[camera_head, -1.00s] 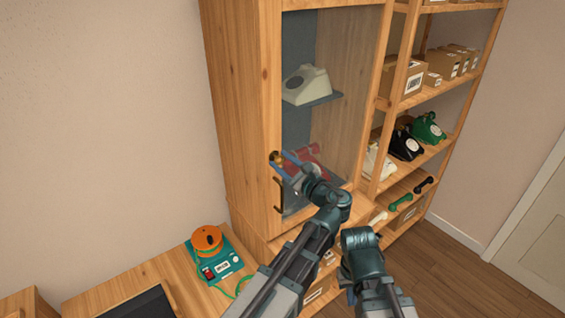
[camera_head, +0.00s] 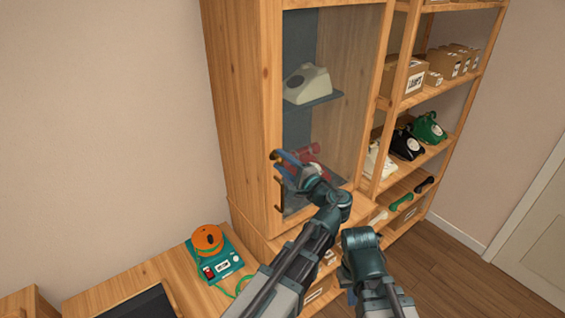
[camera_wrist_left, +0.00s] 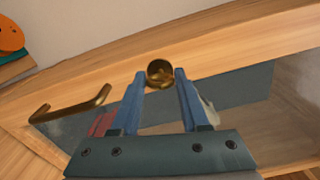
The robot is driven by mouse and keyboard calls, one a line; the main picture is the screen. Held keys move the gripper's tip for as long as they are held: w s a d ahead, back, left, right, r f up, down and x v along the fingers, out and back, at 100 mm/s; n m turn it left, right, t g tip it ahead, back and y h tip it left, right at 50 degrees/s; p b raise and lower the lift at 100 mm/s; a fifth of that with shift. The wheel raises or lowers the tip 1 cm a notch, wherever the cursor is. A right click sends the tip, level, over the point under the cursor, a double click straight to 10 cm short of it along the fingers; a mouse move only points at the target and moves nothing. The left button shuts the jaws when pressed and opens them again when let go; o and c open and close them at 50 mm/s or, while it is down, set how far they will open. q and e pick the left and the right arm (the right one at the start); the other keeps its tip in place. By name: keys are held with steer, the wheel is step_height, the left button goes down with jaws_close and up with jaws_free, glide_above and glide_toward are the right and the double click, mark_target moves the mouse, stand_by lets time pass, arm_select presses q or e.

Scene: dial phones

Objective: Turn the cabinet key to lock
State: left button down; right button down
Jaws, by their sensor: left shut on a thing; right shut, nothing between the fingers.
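The brass cabinet key (camera_wrist_left: 160,73) sits at the lock on the wooden door frame of the glass-fronted cabinet (camera_head: 240,110). My left gripper (camera_wrist_left: 161,76) has its two blue fingers on either side of the brass key and is shut on it. In the head view the left gripper (camera_head: 279,155) reaches the left stile of the door, above the dark door handle (camera_head: 278,195). The key's shaft and slot are hidden. My right arm shows at the lower middle, but its fingers are out of sight.
The brass handle (camera_wrist_left: 72,106) is left of the fingers in the wrist view. Behind the glass are a cream phone (camera_head: 306,84) and a red phone (camera_head: 305,152). Open shelves with phones and boxes (camera_head: 404,78) stand right. An orange-and-teal device (camera_head: 220,266) sits on the lower-left desk.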

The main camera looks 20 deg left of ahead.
arm_select(q)
steer(key=shift+f+n, duration=0.1)
steer(key=shift+n, duration=1)
steer(key=shift+c, duration=2)
jaws_free()
